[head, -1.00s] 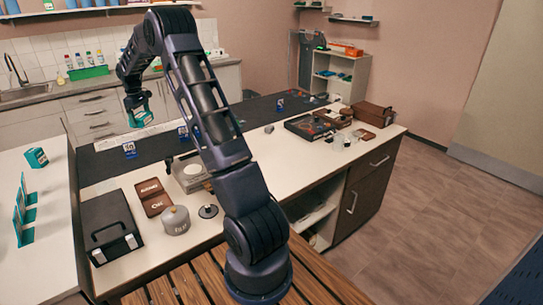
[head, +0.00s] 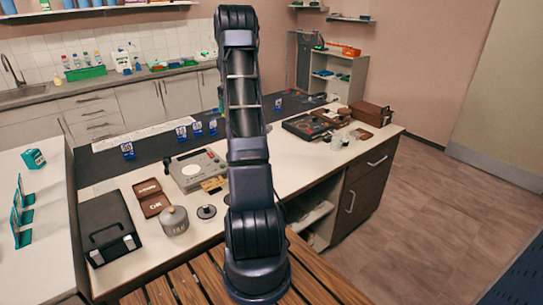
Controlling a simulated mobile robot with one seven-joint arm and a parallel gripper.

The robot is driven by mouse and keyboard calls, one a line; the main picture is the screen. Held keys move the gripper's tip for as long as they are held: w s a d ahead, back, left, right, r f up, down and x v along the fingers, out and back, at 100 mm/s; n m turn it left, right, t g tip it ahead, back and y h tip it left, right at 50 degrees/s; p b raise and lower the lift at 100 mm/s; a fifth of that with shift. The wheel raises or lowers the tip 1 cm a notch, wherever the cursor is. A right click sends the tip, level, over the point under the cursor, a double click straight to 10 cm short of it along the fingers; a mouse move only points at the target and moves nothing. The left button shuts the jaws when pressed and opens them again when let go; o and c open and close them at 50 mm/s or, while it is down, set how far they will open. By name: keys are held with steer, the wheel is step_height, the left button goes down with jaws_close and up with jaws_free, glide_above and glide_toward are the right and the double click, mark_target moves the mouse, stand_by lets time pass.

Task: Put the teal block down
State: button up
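My arm stands upright in the middle of the head view, and its links hide my gripper. A thin teal sliver (head: 221,99) shows at the arm's left edge, at the height of the dark strip; it may be part of the teal block, but I cannot tell what holds it. Another teal block (head: 34,158) sits on the white counter at the left. A long dark strip (head: 150,151) runs along the far side of the bench, with several small blue markers (head: 127,150) standing along it.
A dark tray (head: 308,127) and a brown case (head: 371,114) lie at the right. Teal holders (head: 22,212) stand on the left counter.

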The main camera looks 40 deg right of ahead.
steer(key=s+d+m, duration=0.2)
steer(key=s+d, duration=0.6)
steer(key=d, duration=0.5)
steer(key=m, duration=0.2)
glide_above(293, 147)
step_height(293, 147, down, 2)
steer(key=f, duration=1.9)
steer(key=shift+s+f, duration=0.2)
steer(key=shift+f, duration=0.05)
steer(key=shift+f, duration=0.15)
steer(key=o, duration=0.9)
steer(key=shift+c, duration=0.2)
